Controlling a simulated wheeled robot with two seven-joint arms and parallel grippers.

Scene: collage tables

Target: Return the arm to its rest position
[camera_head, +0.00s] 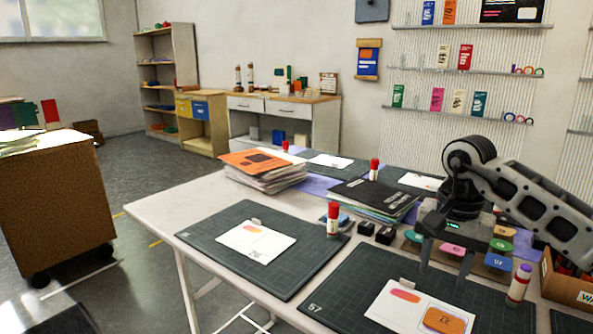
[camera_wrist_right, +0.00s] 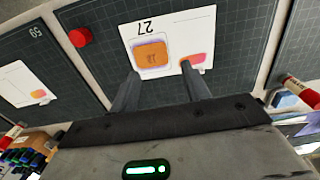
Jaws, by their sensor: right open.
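My right gripper (camera_head: 443,262) is open and empty, hanging fingers-down above the near right cutting mat (camera_head: 340,290). In the right wrist view its two fingers (camera_wrist_right: 158,92) are spread apart, with the white card (camera_wrist_right: 170,32) beyond them. That card lies on the mat and bears an orange square (camera_wrist_right: 152,54) and a pink-red shape (camera_wrist_right: 195,59). In the head view the same card (camera_head: 392,308) lies just below the fingers, apart from them. My left gripper is not in view.
A glue stick with purple cap (camera_head: 518,286) stands right of the card. A red-capped glue stick (camera_head: 333,219) stands by the left mat (camera_head: 205,236). Coloured pads (camera_head: 456,249) sit behind the gripper. A cardboard box (camera_head: 566,288) is at right. Stacked folders (camera_head: 262,178) lie farther back.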

